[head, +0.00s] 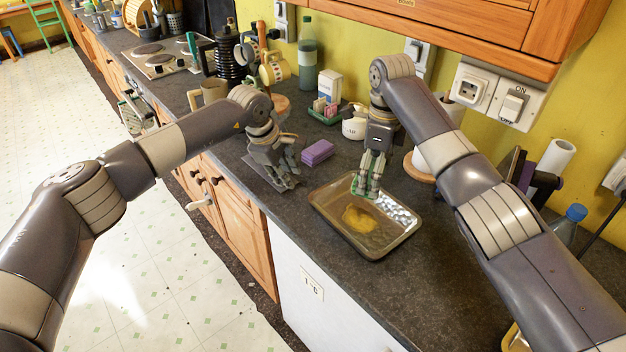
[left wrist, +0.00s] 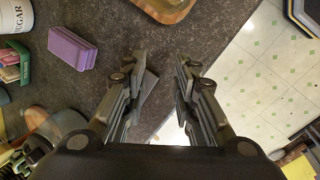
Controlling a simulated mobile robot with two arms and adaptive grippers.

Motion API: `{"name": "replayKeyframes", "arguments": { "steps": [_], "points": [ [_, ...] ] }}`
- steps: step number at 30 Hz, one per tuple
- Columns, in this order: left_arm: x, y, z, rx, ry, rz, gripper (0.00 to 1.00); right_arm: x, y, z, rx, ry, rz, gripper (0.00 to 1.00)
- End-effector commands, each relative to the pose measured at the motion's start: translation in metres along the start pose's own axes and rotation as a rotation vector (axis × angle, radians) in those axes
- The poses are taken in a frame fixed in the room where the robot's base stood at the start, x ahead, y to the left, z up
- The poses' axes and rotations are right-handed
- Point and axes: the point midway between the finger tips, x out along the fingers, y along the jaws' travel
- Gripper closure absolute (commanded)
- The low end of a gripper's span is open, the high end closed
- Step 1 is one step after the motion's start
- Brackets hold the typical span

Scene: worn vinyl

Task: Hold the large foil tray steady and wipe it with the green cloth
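The large foil tray (head: 322,213) lies on the dark counter, with a yellow patch (head: 358,217) and a silvery crinkled area (head: 398,212) inside; its corner shows in the left wrist view (left wrist: 165,8). My left gripper (head: 287,183) is left of the tray, apart from it, near the counter's front edge. Its fingers are spread and empty in the left wrist view (left wrist: 163,72). My right gripper (head: 367,192) points down into the tray's back part. Pale green shows at its fingers; I cannot tell whether that is the green cloth or whether they are closed.
A purple sponge (head: 318,152) lies between my grippers, behind the tray. A flat dark grey piece (left wrist: 149,86) lies under my left gripper. A white sugar pot (head: 354,124), a green bottle (head: 307,55) and a green caddy (head: 322,112) stand behind. Counter right of the tray is clear.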

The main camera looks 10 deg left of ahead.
Motion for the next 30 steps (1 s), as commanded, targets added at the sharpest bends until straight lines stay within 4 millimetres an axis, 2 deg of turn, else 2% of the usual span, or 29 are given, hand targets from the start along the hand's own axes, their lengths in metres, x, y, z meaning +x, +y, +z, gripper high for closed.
{"name": "replayKeyframes", "arguments": {
  "steps": [1, 3, 6, 9, 13, 17, 30],
  "points": [
    [-0.007, 0.001, 0.023, 0.111, -0.005, -0.025, 0.73, 0.0, 0.0, 0.0, 0.0, 0.0, 0.0, 0.28],
    [-0.013, -0.004, 0.045, 0.24, -0.014, -0.064, 0.73, 0.0, 0.0, 0.0, 0.0, 0.0, 0.0, 0.28],
    [-0.018, -0.01, 0.068, 0.378, -0.025, -0.107, 0.73, 0.0, 0.0, 0.0, 0.0, 0.0, 0.0, 0.28],
    [-0.022, -0.015, 0.081, 0.459, -0.032, -0.135, 0.73, 0.0, 0.0, 0.0, 0.0, 0.0, 0.0, 0.28],
    [-0.019, -0.019, 0.086, 0.5, -0.036, -0.15, 0.73, 0.0, 0.0, 0.0, 0.0, 0.0, 0.0, 0.28],
    [-0.004, -0.022, 0.087, 0.499, -0.038, -0.151, 0.73, 0.0, 0.0, 0.0, 0.0, 0.0, 0.0, 0.28],
    [0.074, -0.033, 0.087, 0.496, -0.039, -0.149, 0.73, 0.0, 0.0, 0.0, 0.0, 0.0, 0.0, 0.28]
  ]
}}
